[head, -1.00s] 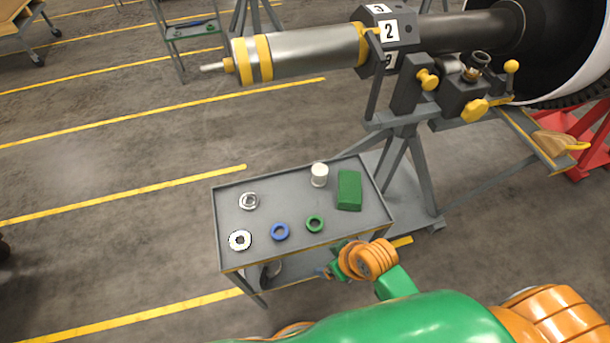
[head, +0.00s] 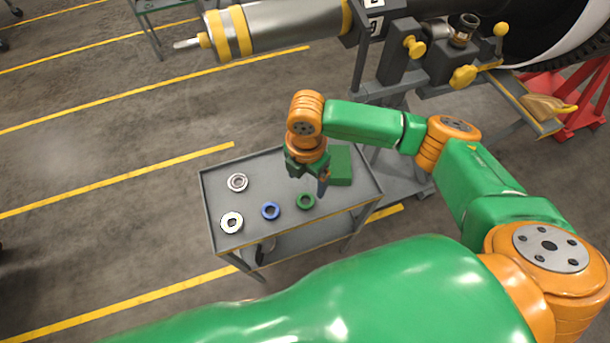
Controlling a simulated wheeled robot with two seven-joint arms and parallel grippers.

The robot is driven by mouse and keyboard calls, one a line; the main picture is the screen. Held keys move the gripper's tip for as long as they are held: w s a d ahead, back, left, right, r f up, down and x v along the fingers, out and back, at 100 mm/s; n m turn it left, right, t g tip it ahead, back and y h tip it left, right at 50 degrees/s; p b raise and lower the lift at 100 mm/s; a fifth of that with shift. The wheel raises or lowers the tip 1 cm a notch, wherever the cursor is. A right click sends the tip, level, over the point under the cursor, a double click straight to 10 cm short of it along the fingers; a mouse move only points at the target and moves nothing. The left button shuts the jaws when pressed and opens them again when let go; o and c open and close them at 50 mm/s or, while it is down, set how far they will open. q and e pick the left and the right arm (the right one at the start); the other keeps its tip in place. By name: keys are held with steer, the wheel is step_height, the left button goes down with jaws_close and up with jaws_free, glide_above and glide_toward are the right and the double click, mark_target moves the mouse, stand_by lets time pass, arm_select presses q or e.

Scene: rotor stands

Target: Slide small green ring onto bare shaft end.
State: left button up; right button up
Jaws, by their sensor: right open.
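The small green ring (head: 306,201) lies flat on the grey cart (head: 208,205), near its front edge. My right gripper (head: 309,186) is open and empty, pointing down above the cart, just over and behind the green ring. It does not touch the ring as far as I can see. The bare shaft end (head: 187,43) is a thin metal stub at the left tip of the silver shaft (head: 290,27), which has yellow bands and is held level on a stand. My left gripper is not in view.
On the cart also lie a blue ring (head: 270,211), a white ring (head: 231,223), a silver ring (head: 237,182) and a green box (head: 341,166), partly behind my gripper. The stand's clamp (head: 402,52) is behind the cart. Floor to the left is clear.

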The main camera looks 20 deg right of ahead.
steer(key=b, duration=0.6)
glide_above(306, 202)
step_height(306, 202, down, 6)
steer(key=shift+r, duration=0.1)
steer(key=shift+f+b, duration=0.8)
steer(key=shift+f, duration=1.1)
